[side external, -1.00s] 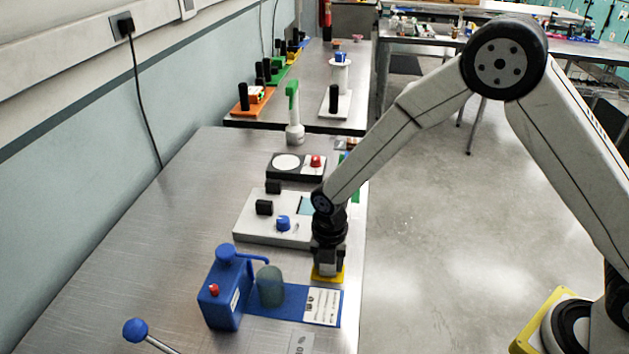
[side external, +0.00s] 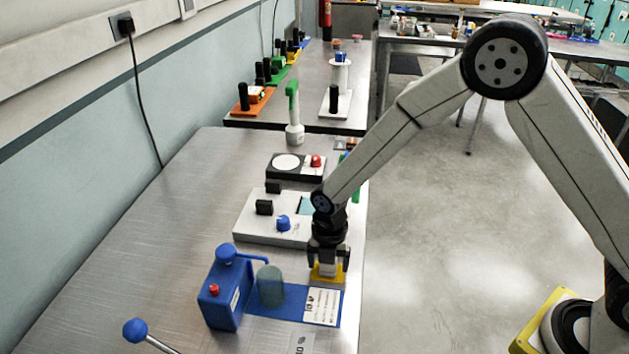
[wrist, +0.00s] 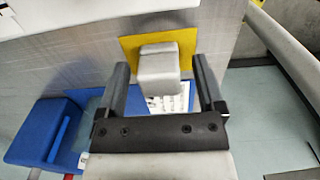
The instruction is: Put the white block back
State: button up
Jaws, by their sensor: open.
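The white block (wrist: 158,70) stands on a yellow square plate (wrist: 187,46) in the wrist view. In the side external view the white block (side external: 327,269) shows low between the fingers, with the yellow plate (side external: 322,280) under it. My gripper (side external: 329,264) points down over the plate and is open. In the wrist view one finger of my gripper (wrist: 160,68) is on each side of the block, with a visible gap at both sides. Whether the block touches the plate evenly all round is partly hidden by the fingers.
A blue base with a blue pump-like unit (side external: 222,290) and a grey-green dome (side external: 270,286) stands close by at the front left. A light grey panel (side external: 262,232) with black blocks and a blue knob lies behind. The table's right edge is near my gripper.

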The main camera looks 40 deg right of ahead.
notch_tip(320, 180, up, 12)
dwell(0.6)
dwell(0.6)
jog(key=s+d+m+t, duration=0.1)
jog(key=s+d+m, duration=0.5)
jog(key=m, duration=0.7)
jog(key=s+d+m+t, duration=0.1)
jog(key=s+d+m, duration=0.6)
jog(key=m, duration=0.7)
jog(key=shift+s+d+t, duration=0.2)
jog(key=shift+d+t, duration=0.1)
jog(key=shift+d, duration=0.5)
jog(key=shift+f, duration=0.1)
